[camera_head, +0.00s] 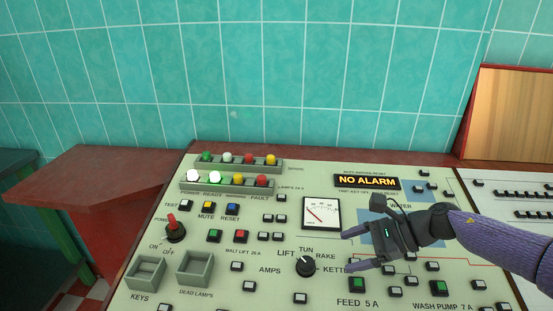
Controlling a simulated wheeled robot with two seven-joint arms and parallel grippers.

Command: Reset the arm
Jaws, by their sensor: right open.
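My right gripper (354,252) reaches in from the right on a purple arm. Its two fingers are apart, pointing left, with nothing between them. It is over the control panel (215,290), near the black selector knob (306,266) marked LIFT, TUN, RAKE and KETTLE. In this view the fingertips lie just right of the knob; whether they touch the panel I cannot tell. The gripper and forearm cover part of the panel's blue area (372,228). My left gripper is not in view.
A dial gauge (321,213), a lit NO ALARM display (367,181) and a red switch (174,229) are on the panel. Two lamp rows (227,182) line its back left. A red table (95,190) stands left. A wooden board (515,115) stands back right. Tiled wall (250,70) is behind.

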